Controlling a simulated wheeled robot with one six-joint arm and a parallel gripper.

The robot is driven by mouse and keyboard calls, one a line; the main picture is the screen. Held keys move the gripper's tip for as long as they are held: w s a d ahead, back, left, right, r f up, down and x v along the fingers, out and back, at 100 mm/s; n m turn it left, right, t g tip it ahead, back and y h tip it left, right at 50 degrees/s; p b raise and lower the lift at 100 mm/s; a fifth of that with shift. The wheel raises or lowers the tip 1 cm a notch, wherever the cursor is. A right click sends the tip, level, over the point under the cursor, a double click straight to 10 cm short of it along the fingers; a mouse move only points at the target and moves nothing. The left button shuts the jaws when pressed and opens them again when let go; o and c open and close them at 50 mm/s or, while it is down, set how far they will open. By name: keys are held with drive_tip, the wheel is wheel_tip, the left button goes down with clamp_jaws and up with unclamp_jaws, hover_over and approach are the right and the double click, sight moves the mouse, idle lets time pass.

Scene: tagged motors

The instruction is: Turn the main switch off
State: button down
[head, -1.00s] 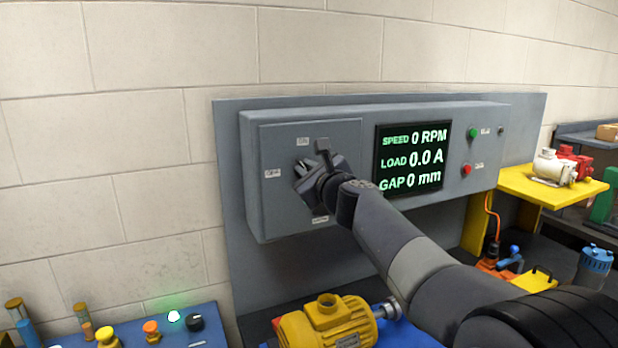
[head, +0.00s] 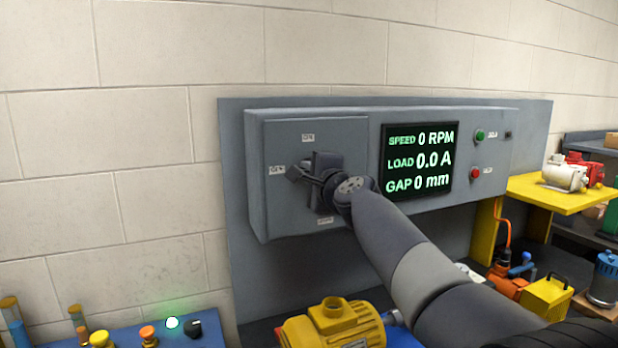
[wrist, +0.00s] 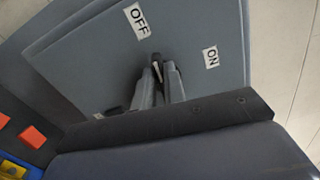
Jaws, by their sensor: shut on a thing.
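The switch cabinet (head: 262,205) is a grey box on the wall panel. My gripper (head: 304,176) is at its front face, shut on the main switch handle, which it mostly hides in the head view. In the wrist view my gripper's fingers (wrist: 160,82) close around the dark switch handle (wrist: 157,66). The OFF label (wrist: 138,20) and the ON label (wrist: 211,57) lie on either side of the fingertips' direction. I cannot tell the handle's exact angle.
A display (head: 418,160) reads 0 RPM, 0.0 A and 0 mm. Green (head: 480,135) and red (head: 475,174) buttons sit to its right. A yellow motor (head: 333,325) stands below, with a blue control desk (head: 200,335) at lower left.

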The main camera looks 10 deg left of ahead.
drive_tip(key=shift+f+n+b, duration=0.15)
drive_tip(key=shift+n+b, duration=0.15)
drive_tip(key=shift+n, duration=0.3)
drive_tip(key=c, duration=1.5)
unclamp_jaws()
drive_tip(key=shift+s, duration=0.1)
drive_tip(key=b+v, duration=0.3)
drive_tip(key=v, duration=0.7)
drive_tip(key=shift+s+d+b, duration=0.25)
drive_tip(key=shift+b, duration=0.15)
drive_tip(key=p+x, duration=0.3)
drive_tip(key=x, duration=0.8)
drive_tip(key=shift+p, duration=0.35)
